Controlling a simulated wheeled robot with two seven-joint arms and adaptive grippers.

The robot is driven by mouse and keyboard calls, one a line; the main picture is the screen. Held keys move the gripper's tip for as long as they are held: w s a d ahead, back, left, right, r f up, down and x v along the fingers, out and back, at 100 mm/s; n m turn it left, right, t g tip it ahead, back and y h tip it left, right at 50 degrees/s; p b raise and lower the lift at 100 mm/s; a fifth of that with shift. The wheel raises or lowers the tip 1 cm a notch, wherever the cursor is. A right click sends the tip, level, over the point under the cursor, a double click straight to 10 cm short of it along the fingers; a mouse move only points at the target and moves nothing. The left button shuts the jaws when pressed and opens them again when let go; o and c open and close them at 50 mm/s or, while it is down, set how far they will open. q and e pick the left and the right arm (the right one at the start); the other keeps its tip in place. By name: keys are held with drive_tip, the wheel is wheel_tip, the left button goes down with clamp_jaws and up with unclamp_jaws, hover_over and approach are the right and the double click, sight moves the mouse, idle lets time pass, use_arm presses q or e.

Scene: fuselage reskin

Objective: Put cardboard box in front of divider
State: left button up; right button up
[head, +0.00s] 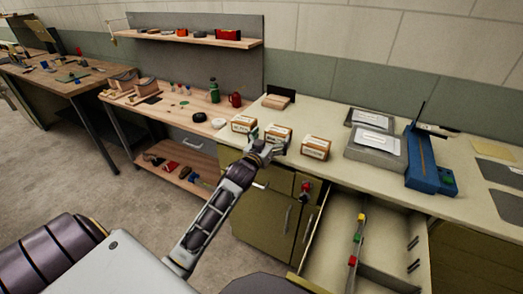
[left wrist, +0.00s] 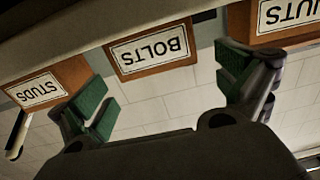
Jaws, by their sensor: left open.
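Three small cardboard boxes with white labels stand in a row on the pale counter. The left box (head: 243,123) reads as nuts, also in the left wrist view (left wrist: 285,22). The middle one, the bolts box (head: 279,132), shows upside down between my fingers in that view (left wrist: 152,50). The right one, the studs box (head: 316,148), also shows there (left wrist: 48,85). My left gripper (head: 267,146) is open and empty at the counter's front edge, by the bolts box; contact cannot be told. A partition, possibly the divider (head: 354,248), runs inside the open drawer. My right gripper is out of view.
The open drawer (head: 335,218) juts out below the counter, with small coloured pieces along its partition. Grey cases (head: 376,152) and a blue device (head: 425,160) stand right of the boxes. A wooden bench (head: 165,107) with a shelf stands left.

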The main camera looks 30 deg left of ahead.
use_arm(q)
drive_tip(key=s, duration=0.8)
drive_tip(key=shift+d, duration=0.3)
idle(0.5)
